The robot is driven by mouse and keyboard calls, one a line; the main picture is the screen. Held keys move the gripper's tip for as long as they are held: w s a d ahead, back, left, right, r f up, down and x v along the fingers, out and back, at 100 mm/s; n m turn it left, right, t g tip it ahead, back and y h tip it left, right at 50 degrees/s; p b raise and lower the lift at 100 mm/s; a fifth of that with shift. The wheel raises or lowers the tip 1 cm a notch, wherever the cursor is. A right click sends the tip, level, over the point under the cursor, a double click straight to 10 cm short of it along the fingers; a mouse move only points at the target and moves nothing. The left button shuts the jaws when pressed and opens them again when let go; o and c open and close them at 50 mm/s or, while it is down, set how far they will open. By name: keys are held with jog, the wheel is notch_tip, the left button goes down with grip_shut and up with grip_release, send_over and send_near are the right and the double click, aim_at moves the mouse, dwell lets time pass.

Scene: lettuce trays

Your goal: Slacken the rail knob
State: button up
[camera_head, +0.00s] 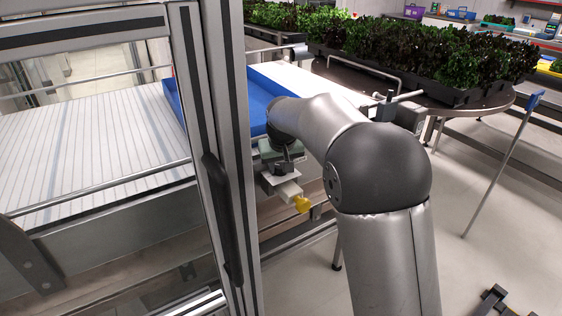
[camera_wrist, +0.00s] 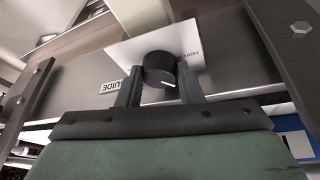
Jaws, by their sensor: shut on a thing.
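The rail knob (camera_wrist: 160,67) is a round black knob with a white mark on its rim, in the upper middle of the wrist view. It sits in front of a white plate (camera_wrist: 196,48) with partly hidden lettering. My gripper (camera_wrist: 158,84) is shut on the knob, with one dark finger on each side of it. In the head view my gripper (camera_head: 283,165) is small and partly hidden by my arm, at the conveyor's side. The knob cannot be made out clearly there.
A label reading GUIDE (camera_wrist: 115,86) is beside the knob. A framed door post (camera_head: 215,150) stands close on the left. A blue tray (camera_head: 257,95) lies on the white conveyor (camera_head: 95,140). Lettuce trays (camera_head: 440,91) stand behind.

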jog(key=shift+r+m+h, duration=0.1)
jog(key=shift+m+h, duration=0.2)
jog(key=shift+m, duration=0.6)
jog(key=o, duration=0.7)
jog(key=p+v, duration=0.2)
jog(key=v, duration=1.5)
jog(key=shift+s+a+r, duration=0.1)
jog(key=shift+a+r, duration=0.1)
